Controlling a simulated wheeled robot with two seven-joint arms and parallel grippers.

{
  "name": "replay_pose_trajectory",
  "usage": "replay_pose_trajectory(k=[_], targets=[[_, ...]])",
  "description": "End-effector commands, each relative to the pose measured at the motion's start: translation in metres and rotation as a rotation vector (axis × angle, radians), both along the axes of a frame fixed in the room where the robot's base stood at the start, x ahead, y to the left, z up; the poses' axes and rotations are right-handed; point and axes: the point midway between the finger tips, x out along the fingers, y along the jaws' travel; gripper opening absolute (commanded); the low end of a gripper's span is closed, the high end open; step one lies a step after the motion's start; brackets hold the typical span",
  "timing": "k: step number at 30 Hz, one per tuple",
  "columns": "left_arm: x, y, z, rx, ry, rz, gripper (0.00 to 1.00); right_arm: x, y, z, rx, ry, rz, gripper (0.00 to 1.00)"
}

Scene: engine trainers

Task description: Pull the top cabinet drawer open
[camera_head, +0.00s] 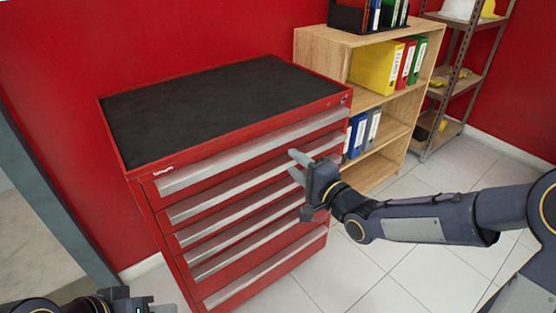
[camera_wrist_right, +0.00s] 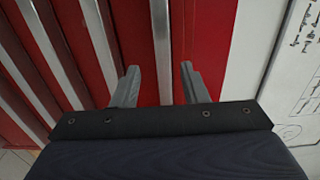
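The red cabinet (camera_head: 143,195) stands against the wall with a black top mat (camera_head: 225,100) and several drawers with long silver handles. The top drawer's handle (camera_head: 235,155) runs along the upper front, and the drawers look shut. My right gripper (camera_head: 297,166) is in front of the upper drawers toward their right end, fingers apart. In the right wrist view the open fingers (camera_wrist_right: 158,78) have a silver handle strip (camera_wrist_right: 160,45) in line between them; contact and which drawer it belongs to are unclear. My left gripper (camera_head: 150,305) shows only partly at the bottom left edge.
A wooden shelf (camera_head: 318,45) with binders stands right of the cabinet, close behind my right gripper in the picture. A metal rack (camera_head: 455,75) with helmets is farther right. The tiled floor (camera_head: 350,285) in front is clear.

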Motion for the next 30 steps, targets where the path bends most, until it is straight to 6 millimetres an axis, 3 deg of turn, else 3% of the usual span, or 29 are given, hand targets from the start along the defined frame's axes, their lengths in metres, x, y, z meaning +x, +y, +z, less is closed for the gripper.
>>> replay_pose_trajectory(k=[15, 26, 30], targets=[[0.000, 0.000, 0.003, 0.000, 0.000, 0.000, 0.36, 0.056, 0.043, 0.001, 0.009, -0.001, 0.004, 0.40], [0.000, 0.000, 0.003, 0.000, 0.000, 0.000, 0.36, 0.061, 0.045, 0.001, 0.008, -0.001, 0.002, 0.40], [0.000, 0.000, 0.003, 0.000, 0.000, 0.000, 0.36, 0.061, 0.045, 0.001, 0.008, -0.001, 0.002, 0.22]])
